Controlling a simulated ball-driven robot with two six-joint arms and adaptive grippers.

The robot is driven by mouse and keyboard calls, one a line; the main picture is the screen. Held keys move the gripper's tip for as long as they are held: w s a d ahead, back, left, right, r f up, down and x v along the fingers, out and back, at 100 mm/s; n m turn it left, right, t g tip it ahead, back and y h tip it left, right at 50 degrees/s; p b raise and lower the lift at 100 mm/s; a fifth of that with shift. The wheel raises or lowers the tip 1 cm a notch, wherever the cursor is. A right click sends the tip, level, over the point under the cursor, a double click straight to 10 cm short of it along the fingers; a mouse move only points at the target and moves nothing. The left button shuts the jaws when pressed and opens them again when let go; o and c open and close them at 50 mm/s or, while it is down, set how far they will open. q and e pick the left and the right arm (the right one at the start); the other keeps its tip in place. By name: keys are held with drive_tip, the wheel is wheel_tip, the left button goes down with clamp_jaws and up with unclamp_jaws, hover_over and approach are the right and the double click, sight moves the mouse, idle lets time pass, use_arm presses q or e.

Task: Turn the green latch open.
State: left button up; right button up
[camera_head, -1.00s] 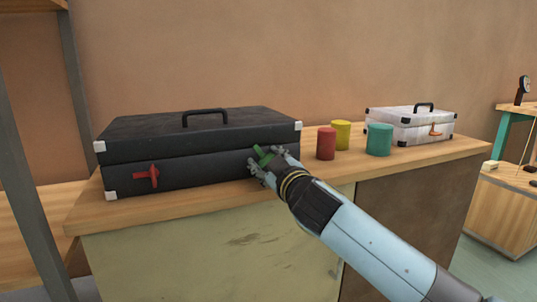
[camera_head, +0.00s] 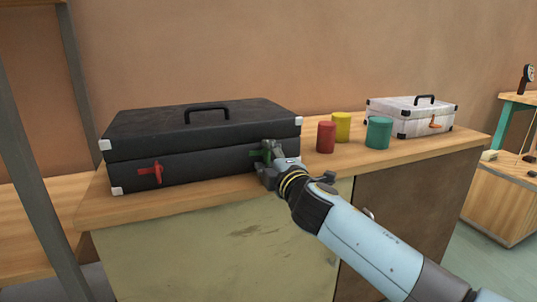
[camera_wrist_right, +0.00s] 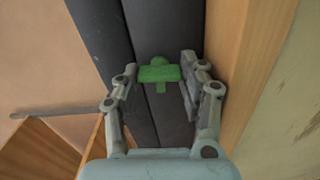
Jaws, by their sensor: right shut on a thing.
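The black case (camera_head: 205,130) lies closed on the wooden counter, with a red latch (camera_head: 151,173) at the left of its front. The green latch (camera_head: 267,152) is at the right of the same front, partly hidden by my gripper. My right gripper (camera_head: 268,162) is at the green latch, shut on it. In the right wrist view the green latch (camera_wrist_right: 158,73), a wide bar with a short stem, is between the fingers of my right gripper (camera_wrist_right: 158,88). My left gripper is out of view.
A red cylinder (camera_head: 326,137), a yellow cylinder (camera_head: 341,126) and a teal cylinder (camera_head: 378,133) stand right of the black case. A white case (camera_head: 408,117) with an orange latch sits farther right. The counter (camera_head: 225,197) has a bare front strip.

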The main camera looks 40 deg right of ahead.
drive_tip(key=shift+n, duration=0.5)
drive_tip(key=shift+f, duration=0.1)
drive_tip(key=o, duration=1.2)
drive_tip(key=shift+c, duration=0.2)
